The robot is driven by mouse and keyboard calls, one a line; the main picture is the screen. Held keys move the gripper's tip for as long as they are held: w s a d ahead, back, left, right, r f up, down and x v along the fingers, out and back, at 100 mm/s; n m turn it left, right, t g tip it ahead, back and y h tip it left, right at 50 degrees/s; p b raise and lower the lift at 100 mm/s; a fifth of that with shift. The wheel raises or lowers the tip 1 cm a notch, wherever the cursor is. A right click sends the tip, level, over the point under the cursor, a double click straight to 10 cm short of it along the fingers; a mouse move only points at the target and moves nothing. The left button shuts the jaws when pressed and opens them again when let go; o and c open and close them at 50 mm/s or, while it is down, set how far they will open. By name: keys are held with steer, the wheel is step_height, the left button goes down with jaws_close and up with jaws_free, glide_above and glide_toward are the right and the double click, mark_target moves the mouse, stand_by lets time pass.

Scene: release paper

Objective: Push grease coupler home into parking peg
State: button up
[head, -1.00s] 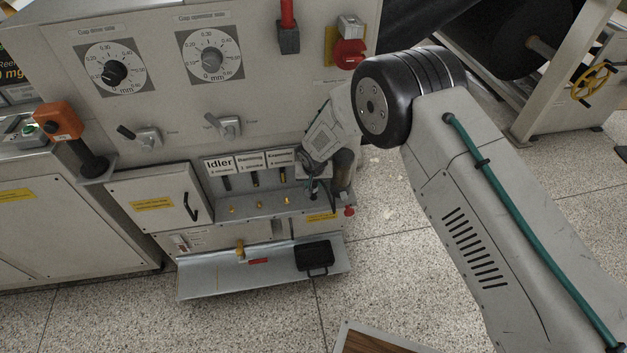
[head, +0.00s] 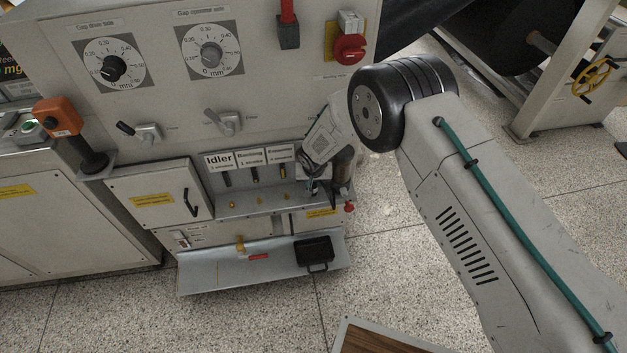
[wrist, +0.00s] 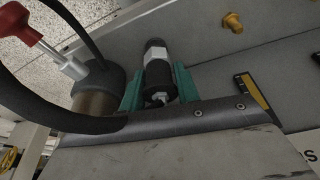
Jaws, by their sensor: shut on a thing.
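My gripper (wrist: 158,88) has green fingers, shut around a dark cylindrical coupler with a pale metal band (wrist: 157,60). In the head view, my gripper (head: 313,183) is at the right end of the recessed shelf, below the label plates. The coupler is too small and covered there to make out. I cannot pick out the parking peg in either view, nor tell how far the coupler sits on it.
A black hose (wrist: 40,115) curves beside my gripper. A grease pump with a red handle (wrist: 15,25) stands left. A brass fitting (wrist: 232,22) sits at upper right. Below the shelf, a tray (head: 215,277) holds a black box (head: 314,252).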

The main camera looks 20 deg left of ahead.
steer(key=shift+f, duration=0.3)
steer(key=o, duration=1.2)
steer(key=shift+o, duration=0.2)
steer(key=a+v, duration=0.1)
steer(key=v, duration=0.6)
steer(key=shift+d+r, duration=0.35)
steer(key=shift+d, duration=0.2)
steer(key=shift+s, duration=0.1)
